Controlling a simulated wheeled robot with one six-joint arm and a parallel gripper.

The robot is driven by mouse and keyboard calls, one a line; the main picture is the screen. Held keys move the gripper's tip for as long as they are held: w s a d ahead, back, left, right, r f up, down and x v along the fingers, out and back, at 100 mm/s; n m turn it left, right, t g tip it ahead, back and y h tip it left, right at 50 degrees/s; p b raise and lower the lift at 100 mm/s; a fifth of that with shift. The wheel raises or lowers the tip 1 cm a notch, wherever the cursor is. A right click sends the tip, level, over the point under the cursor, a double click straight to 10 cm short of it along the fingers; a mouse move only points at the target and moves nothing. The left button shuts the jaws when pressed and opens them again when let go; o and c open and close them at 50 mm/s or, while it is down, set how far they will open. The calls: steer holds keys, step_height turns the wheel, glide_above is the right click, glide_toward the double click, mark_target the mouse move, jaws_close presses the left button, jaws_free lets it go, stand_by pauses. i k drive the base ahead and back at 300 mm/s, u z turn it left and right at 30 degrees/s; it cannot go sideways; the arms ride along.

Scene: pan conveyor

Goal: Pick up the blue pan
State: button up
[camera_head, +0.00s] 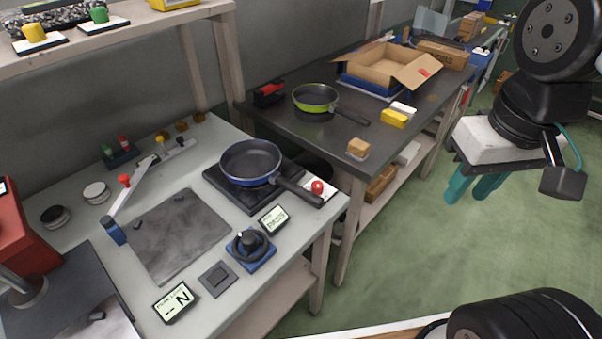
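The blue pan (250,163) has a dark inside and a blue outer rim. It sits upright on a black square plate (232,197) on the light workbench, with its dark handle pointing to the lower right, close to a red button. My gripper (470,190) has teal fingers and hangs at the right over the green floor, well apart from the pan. Its fingers point down with a small gap between them, and nothing shows between them.
A green pan (316,98) stands on the dark table (290,133) behind, near an open cardboard box (385,68). A blue-based device (250,249) and small displays stand in front of the blue pan. Green floor (430,250) is clear at the right.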

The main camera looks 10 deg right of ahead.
mark_target(247, 162)
steer(key=z, duration=0.8)
steer(key=k, duration=1.1)
steer(key=z, duration=0.65)
steer(key=i, duration=0.95)
steer(key=u, duration=0.9)
steer(key=i, duration=0.95)
steer(key=u, duration=1.5)
steer(key=i, duration=0.4)
steer(key=u, duration=0.4)
